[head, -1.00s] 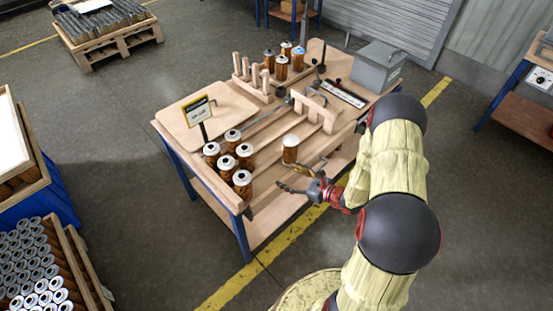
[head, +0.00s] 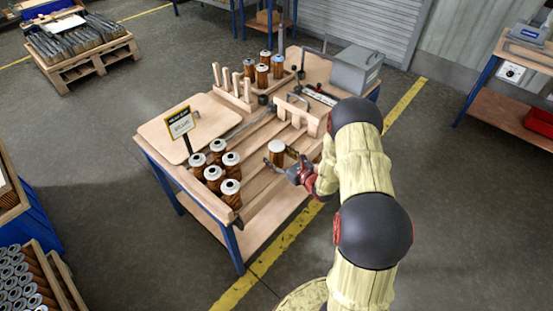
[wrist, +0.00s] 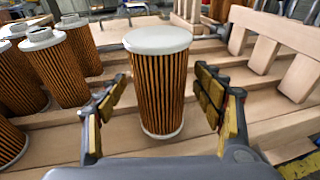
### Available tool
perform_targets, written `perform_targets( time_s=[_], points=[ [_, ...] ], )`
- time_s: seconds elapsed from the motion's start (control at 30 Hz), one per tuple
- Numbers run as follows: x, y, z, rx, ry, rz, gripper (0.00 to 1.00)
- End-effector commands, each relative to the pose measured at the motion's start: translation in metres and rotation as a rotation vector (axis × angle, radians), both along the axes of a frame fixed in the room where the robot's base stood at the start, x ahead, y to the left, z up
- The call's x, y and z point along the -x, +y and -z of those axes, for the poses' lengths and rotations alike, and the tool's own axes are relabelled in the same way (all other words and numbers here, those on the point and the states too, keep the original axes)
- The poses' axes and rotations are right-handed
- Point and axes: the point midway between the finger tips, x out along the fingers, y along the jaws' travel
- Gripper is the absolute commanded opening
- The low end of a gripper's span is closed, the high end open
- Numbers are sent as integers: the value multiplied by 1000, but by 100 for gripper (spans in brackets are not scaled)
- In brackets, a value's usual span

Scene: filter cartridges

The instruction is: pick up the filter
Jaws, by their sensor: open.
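A lone filter (head: 276,153), brown and pleated with a plain white top cap, stands upright on the slatted bench top near its front right edge. In the wrist view the filter (wrist: 158,85) is in the middle, between the two fingers. My gripper (head: 283,166) is open around it; in the wrist view my gripper (wrist: 160,112) has a padded finger on each side, with a visible gap to the filter on both sides. The lower body of the filter is partly hidden by a finger in the head view.
Several filters with holed caps (head: 214,173) stand to the left; they also show in the wrist view (wrist: 68,65). A wooden fixture (head: 297,112) stands behind right. A peg rack (head: 232,88), a sign (head: 180,123) and a grey box (head: 356,69) are farther back.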

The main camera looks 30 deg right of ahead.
Motion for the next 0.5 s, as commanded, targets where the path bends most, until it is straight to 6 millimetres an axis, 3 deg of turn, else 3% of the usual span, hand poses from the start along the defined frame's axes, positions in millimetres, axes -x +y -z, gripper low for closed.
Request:
perform_targets(
  time_s=[0.27,0.5],
  points=[
    [-7,1,0,0,-1,1,68],
    [-6,1,0,0,-1,1,54]
  ],
)
